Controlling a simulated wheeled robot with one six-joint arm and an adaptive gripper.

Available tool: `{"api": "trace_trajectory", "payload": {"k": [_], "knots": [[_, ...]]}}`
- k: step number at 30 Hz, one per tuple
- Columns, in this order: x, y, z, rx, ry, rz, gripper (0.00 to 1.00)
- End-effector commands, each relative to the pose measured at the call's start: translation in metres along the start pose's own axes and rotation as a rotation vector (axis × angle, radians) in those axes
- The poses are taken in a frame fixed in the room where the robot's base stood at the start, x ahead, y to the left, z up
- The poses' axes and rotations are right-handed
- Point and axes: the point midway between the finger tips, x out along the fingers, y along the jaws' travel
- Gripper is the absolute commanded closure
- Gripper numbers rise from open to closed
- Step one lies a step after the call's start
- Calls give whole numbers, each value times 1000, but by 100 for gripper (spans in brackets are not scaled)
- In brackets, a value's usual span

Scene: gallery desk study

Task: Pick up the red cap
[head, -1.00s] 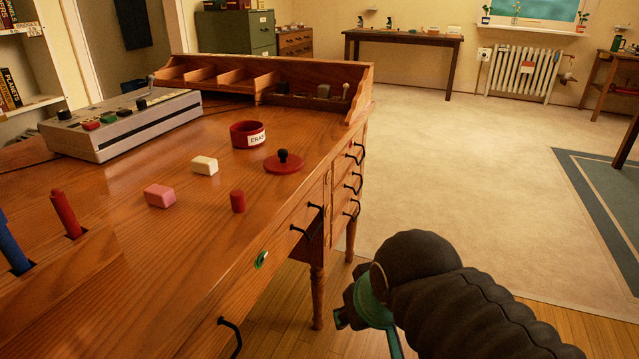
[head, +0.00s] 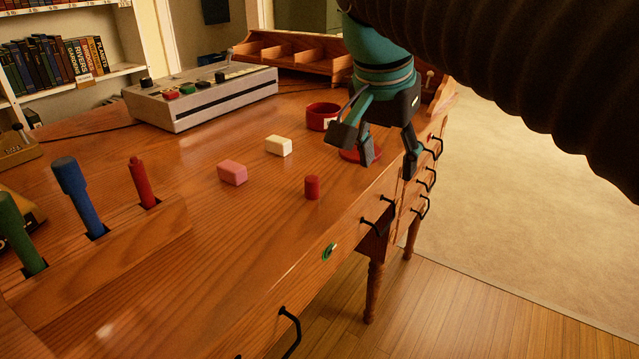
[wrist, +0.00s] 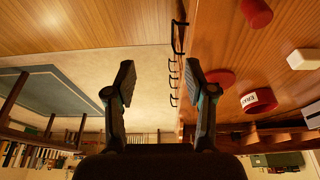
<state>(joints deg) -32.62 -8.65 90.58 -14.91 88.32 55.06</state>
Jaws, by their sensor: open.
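The red cap (head: 312,187) is a small red cylinder standing upright on the wooden desk near its front edge. It also shows in the wrist view (wrist: 256,13) at the top right, cut off by the frame edge. My gripper (head: 378,152) is open and empty, above the desk's edge, to the right of the cap in the head view and apart from it. In the wrist view my gripper's two fingers (wrist: 160,80) stand wide apart with nothing between them.
A white block (head: 278,146) and a pink block (head: 232,173) lie left of the cap. A red round container (head: 322,116) and a red lid (wrist: 219,77) are further back. A pen holder (head: 160,222) with coloured pens stands at left. Drawer handles (head: 378,215) jut from the front.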

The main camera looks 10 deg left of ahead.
Motion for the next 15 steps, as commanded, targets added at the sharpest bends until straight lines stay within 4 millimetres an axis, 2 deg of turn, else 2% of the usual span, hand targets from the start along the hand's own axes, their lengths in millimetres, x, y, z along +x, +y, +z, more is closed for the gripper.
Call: {"api": "trace_trajectory", "payload": {"k": [1, 6, 10, 15], "knots": [[-10, -26, 2, 27, 3, 16, 46], [-43, -88, 17, 177, 32, 77, 46], [-60, -120, 33, 273, 57, 104, 46], [-70, -138, 46, 343, 77, 121, 46]]}}
